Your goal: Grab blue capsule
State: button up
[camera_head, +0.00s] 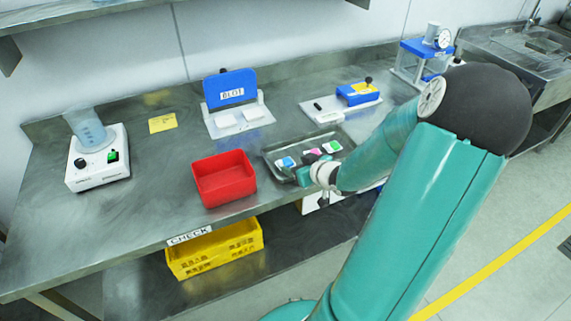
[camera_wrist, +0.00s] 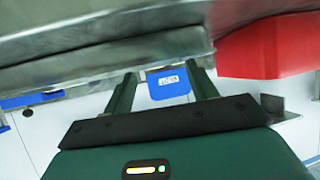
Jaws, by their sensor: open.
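A small blue piece (camera_head: 285,162), likely the blue capsule, lies on a white patch at the left of the shallow metal tray (camera_head: 272,150). A pink piece (camera_head: 312,152) and a green piece (camera_head: 333,146) lie farther right in the same tray. My gripper (camera_head: 303,173) is at the tray's front edge, just right of and nearer than the blue piece. In the wrist view my gripper (camera_wrist: 163,82) has its two fingers apart with nothing held between them. The capsule cannot be made out in the wrist view.
A red bin (camera_head: 224,178) stands left of the tray and shows in the wrist view (camera_wrist: 265,47). A blue BLOT stand (camera_head: 231,90), a blue device (camera_head: 358,94) and a white machine with beaker (camera_head: 98,165) stand around. A yellow crate (camera_head: 214,249) sits below.

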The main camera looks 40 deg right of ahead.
aim_at(285, 162)
jog(key=shift+x, duration=2.4)
jog(key=c, duration=0.7)
jog(key=shift+r, duration=0.25)
